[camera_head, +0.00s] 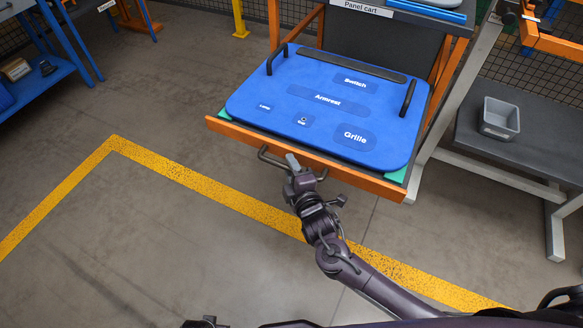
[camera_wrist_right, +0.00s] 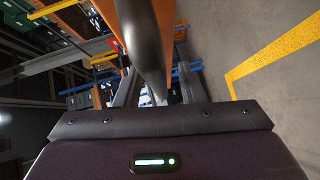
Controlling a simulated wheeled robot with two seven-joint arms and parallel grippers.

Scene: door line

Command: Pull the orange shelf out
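The orange shelf (camera_head: 222,127) is the orange-edged tray of the panel cart, and it carries a blue panel. A dark bar handle (camera_head: 266,155) runs along its front edge; the bar also shows large in the right wrist view (camera_wrist_right: 148,40). My right gripper (camera_head: 293,162) is at the middle of this handle. In the right wrist view its fingers (camera_wrist_right: 157,88) stand apart with the bar between them, and a gap shows beside the right finger. Contact with the bar is not clear.
The blue panel (camera_head: 300,83) has two black handles and labelled patches. The panel cart (camera_head: 362,35) stands behind. A grey bench (camera_head: 510,150) with a grey bin (camera_head: 500,118) is at right. Yellow floor tape (camera_head: 190,178) crosses the open floor in front and left.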

